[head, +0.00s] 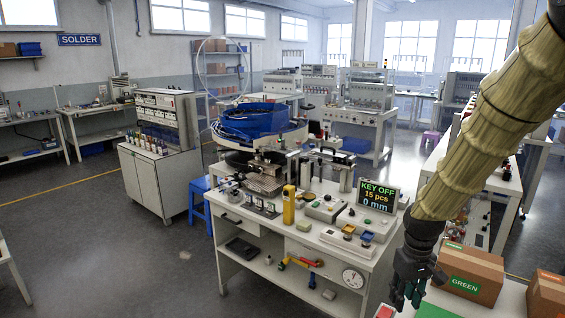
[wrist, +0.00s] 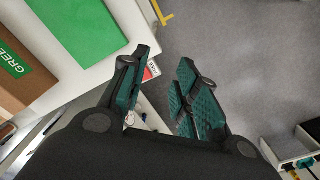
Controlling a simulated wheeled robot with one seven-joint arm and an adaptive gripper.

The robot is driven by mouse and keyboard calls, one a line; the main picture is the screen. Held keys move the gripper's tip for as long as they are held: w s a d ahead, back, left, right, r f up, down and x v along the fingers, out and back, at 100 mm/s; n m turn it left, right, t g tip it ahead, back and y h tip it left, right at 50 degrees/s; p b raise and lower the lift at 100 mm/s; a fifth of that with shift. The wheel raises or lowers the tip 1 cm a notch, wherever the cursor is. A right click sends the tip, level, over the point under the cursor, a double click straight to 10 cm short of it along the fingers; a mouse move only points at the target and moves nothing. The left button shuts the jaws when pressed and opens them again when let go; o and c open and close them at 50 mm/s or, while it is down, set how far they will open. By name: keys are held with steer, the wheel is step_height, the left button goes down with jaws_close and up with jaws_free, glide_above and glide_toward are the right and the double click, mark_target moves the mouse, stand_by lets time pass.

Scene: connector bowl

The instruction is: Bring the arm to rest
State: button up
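My arm (head: 478,125) has a tan ribbed sleeve and comes down from the top right of the head view. My gripper (head: 408,290) is black with teal finger pads and points down near the right end of the workbench. In the wrist view my gripper (wrist: 160,95) has its fingers spread apart with nothing between them. Below them are the edge of a white surface, a small red and white label (wrist: 150,71) and grey floor (wrist: 225,40).
A box labelled GREEN (head: 470,270) stands close right of my gripper. The white workbench (head: 290,230) carries a blue bowl (head: 262,115), a yellow device (head: 289,205) and a display reading KEY OFF (head: 377,197). A blue stool (head: 200,200) stands left. Floor at left is clear.

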steer(key=s+a+f, duration=0.2)
steer(key=s+f, duration=0.4)
steer(key=f, duration=0.5)
steer(key=s+a+f, duration=0.2)
steer(key=s+f, duration=0.4)
steer(key=f, duration=0.6)
steer(key=s+a+f, duration=0.1)
steer(key=s+f, duration=0.3)
steer(key=s, duration=0.3)
steer(key=s+a+f+m, duration=0.1)
steer(key=s+f, duration=0.3)
steer(key=s, duration=0.3)
steer(key=s+a+f+m, duration=0.1)
steer(key=s+f, duration=0.3)
steer(key=s, duration=0.4)
steer(key=shift+a, duration=0.35)
